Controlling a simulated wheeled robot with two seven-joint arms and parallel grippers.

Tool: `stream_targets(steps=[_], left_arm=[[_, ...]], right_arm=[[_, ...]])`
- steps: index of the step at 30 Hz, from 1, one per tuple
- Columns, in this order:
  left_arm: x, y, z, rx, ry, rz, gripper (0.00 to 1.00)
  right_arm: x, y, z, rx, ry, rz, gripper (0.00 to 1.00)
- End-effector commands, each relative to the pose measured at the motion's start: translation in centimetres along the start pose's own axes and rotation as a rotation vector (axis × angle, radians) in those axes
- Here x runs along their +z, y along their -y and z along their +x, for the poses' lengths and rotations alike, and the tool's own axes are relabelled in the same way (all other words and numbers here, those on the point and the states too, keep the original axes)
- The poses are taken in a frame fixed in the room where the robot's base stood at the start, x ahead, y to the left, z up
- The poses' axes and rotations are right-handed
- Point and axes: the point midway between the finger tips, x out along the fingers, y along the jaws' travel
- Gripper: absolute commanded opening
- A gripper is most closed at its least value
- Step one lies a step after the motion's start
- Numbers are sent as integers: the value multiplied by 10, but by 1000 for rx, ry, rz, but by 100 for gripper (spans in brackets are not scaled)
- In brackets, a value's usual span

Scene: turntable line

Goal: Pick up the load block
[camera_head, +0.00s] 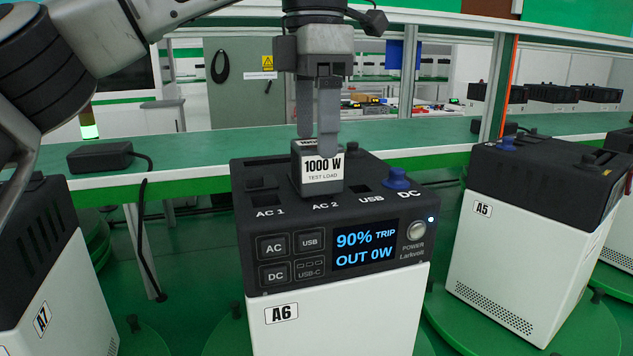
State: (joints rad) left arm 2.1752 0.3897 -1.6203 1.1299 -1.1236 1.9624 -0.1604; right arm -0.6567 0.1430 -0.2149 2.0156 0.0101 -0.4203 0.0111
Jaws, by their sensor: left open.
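The load block (323,175) is a small grey block with a white label reading "1000 W TEST LOAD". It stands upright on top of the power station A6 (335,290), at the AC 2 position. My left gripper (318,140) points straight down over it from above. Its two fingers are apart and their tips reach down to the top of the block; I cannot tell whether they touch it. The A6 screen (365,246) reads "90% TRIP" and "OUT 0W". My right gripper is not in view.
Power station A7 (60,290) stands at the left and A5 (525,235) at the right, on green turntable plates. A blue knob (397,178) sits right of the block. Behind is a green bench (200,160) with a black adapter (100,155) and hanging cable.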

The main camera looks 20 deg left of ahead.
Motion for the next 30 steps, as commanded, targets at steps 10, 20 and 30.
stream_targets(steps=[10,20,30], left_arm=[[1,1,35,-1,0,0,75],[2,1,35,-1,0,0,27],[2,1,30,1,4,0,9]], right_arm=[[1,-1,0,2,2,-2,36],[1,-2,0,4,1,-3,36],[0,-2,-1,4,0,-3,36]])
